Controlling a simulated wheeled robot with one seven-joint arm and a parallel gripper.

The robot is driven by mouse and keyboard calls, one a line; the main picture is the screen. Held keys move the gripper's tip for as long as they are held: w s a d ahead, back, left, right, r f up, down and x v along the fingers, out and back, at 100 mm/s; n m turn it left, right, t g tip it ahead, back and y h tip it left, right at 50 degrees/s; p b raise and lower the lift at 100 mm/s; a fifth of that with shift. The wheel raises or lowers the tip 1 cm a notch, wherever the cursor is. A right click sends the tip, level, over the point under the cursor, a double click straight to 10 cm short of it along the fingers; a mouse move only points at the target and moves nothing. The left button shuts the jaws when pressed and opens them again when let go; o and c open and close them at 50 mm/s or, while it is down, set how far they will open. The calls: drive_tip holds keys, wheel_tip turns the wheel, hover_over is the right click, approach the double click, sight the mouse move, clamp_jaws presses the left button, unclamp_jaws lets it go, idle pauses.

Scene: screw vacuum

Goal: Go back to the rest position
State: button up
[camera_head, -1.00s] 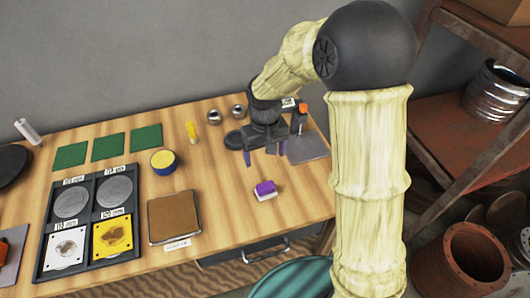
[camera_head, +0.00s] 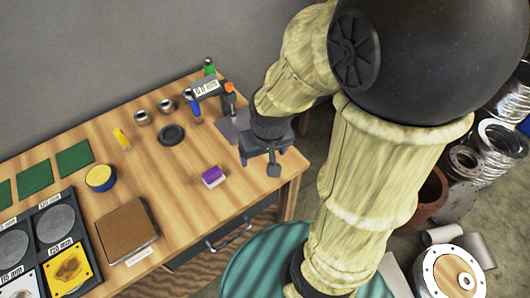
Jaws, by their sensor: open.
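My gripper (camera_head: 262,160) hangs at the right end of the wooden workbench (camera_head: 190,220), pointing down, with its dark fingers apart. I see nothing between them, though the arm and hand cover part of the view. A purple and white block (camera_head: 213,176) lies on the bench to the left of my gripper, apart from it. A grey plate (camera_head: 233,128) with upright orange-topped and blue-handled tools (camera_head: 192,102) lies behind my gripper, partly hidden by it.
A brown square pad (camera_head: 127,230) and a dark tray (camera_head: 50,240) of discs lie on the left. Green squares (camera_head: 75,158) and a yellow-blue round tin (camera_head: 100,178) lie behind. A teal round surface (camera_head: 260,265) is at the bench's front. Metal flanges (camera_head: 455,270) stand on the right floor.

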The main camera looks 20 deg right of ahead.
drive_tip(key=shift+s+d, duration=0.15)
drive_tip(key=shift+s, duration=0.05)
drive_tip(key=shift+r+p, duration=0.75)
drive_tip(key=shift+p, duration=0.05)
drive_tip(key=shift+o, duration=0.6)
idle(0.4)
drive_tip(key=w+a+f+n+g+b, duration=0.1)
drive_tip(key=w+a+f+n, duration=0.3)
drive_tip(key=w+a, duration=0.8)
drive_tip(key=shift+a+g+b, duration=0.3)
drive_tip(key=shift+a+g, duration=0.05)
drive_tip(key=shift+g, duration=0.45)
